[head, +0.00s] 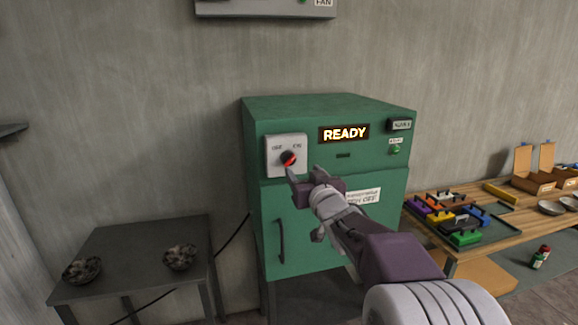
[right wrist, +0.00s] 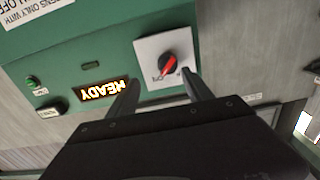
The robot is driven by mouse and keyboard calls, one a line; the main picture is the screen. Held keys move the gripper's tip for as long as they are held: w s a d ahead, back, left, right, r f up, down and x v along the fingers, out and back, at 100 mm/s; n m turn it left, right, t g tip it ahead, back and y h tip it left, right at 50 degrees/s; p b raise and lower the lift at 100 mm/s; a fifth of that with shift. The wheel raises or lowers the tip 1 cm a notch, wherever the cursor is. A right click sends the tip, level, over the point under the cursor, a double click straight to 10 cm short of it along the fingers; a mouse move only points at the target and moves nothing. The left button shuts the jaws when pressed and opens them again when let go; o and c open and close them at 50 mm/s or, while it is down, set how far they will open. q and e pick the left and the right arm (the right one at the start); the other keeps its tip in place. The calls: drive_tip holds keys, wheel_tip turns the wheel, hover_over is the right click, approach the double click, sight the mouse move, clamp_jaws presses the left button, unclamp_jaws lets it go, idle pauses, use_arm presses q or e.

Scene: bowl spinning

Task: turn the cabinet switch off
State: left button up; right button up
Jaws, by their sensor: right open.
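The cabinet switch is a dark round knob with a red pointer (head: 288,158) on a pale plate (head: 272,165) marked OFF and ON, on the upper left front of the green cabinet (head: 300,108). The pointer is tilted; in the right wrist view the red knob (right wrist: 168,64) appears upside down. My right gripper (head: 303,174) is open, just below and right of the knob in the head view. In the right wrist view its fingers (right wrist: 160,83) are spread, with the plate between and beyond them. They look apart from the knob. My left gripper is out of view.
A lit READY sign (head: 344,133) and a green button (head: 396,149) are right of the switch. A dark table (head: 125,245) with two dark bowls stands left. A wooden bench (head: 470,250) with colored blocks, boxes and bowls is right. A door handle (head: 281,241) sticks out below.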

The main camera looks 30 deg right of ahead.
sight(291, 160)
drive_tip(key=w, duration=0.1)
drive_tip(key=w+a+r+p, duration=0.1)
drive_tip(key=w, duration=0.2)
drive_tip(key=shift+a+r, duration=0.15)
drive_tip(key=shift+r, duration=0.05)
drive_tip(key=w, duration=0.1)
drive_tip(key=w+d+p, duration=0.1)
drive_tip(key=w, duration=0.1)
drive_tip(key=w+d+f, duration=0.1)
drive_tip(key=shift+w+d, duration=0.1)
drive_tip(key=shift+w, duration=0.05)
drive_tip(key=shift+s+a+r, duration=0.2)
drive_tip(key=shift+s+a, duration=0.05)
drive_tip(key=shift+a, duration=0.2)
drive_tip(key=c, duration=0.3)
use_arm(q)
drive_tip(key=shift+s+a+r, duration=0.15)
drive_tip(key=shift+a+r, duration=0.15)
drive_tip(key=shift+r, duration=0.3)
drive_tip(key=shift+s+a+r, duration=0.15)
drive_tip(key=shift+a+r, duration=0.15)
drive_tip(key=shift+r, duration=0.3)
use_arm(e)
clamp_jaws()
